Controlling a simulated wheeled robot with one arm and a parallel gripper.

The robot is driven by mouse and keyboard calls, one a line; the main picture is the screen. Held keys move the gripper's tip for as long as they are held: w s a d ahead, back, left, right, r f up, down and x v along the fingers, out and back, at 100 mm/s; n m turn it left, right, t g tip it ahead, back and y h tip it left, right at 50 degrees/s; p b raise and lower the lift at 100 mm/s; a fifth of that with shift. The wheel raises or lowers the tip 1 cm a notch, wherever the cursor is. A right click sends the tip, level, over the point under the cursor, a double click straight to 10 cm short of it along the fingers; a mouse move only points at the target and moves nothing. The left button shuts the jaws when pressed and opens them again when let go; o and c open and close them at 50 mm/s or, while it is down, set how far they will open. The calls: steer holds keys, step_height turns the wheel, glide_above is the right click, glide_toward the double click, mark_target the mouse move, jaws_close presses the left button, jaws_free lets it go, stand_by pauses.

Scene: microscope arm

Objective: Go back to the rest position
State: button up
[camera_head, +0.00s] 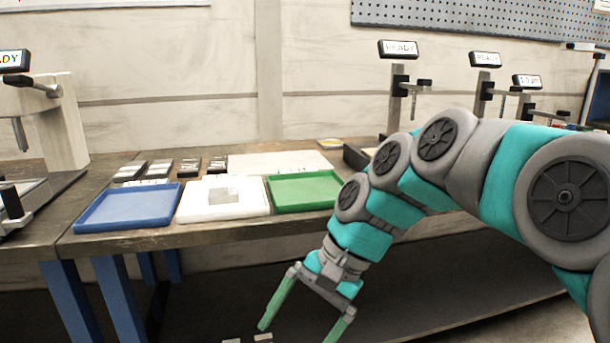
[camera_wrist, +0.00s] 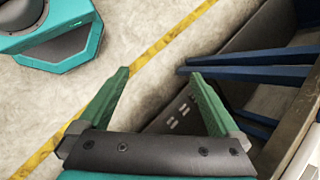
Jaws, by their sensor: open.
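My gripper (camera_head: 303,313) hangs in front of the workbench (camera_head: 235,232), below the level of its top, and points down. Its two green fingers are spread wide with nothing between them. In the wrist view my gripper (camera_wrist: 166,98) is also open and empty above the floor. The rest of my arm reaches in from the right in the head view and hides part of the bench behind it.
A blue tray (camera_head: 128,207), a white tray (camera_head: 222,212) and a green tray (camera_head: 305,206) stand along the bench's front edge. Several small dark boxes lie behind them. Blue bench legs (camera_wrist: 255,74) and a yellow floor line (camera_wrist: 152,58) show in the wrist view.

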steer(key=s+d+f+n+h, duration=0.5)
steer(key=s+d+f, duration=0.8)
steer(key=s+d, duration=0.2)
steer(key=shift+s+d+h, duration=0.3)
steer(key=shift+d+h, duration=0.1)
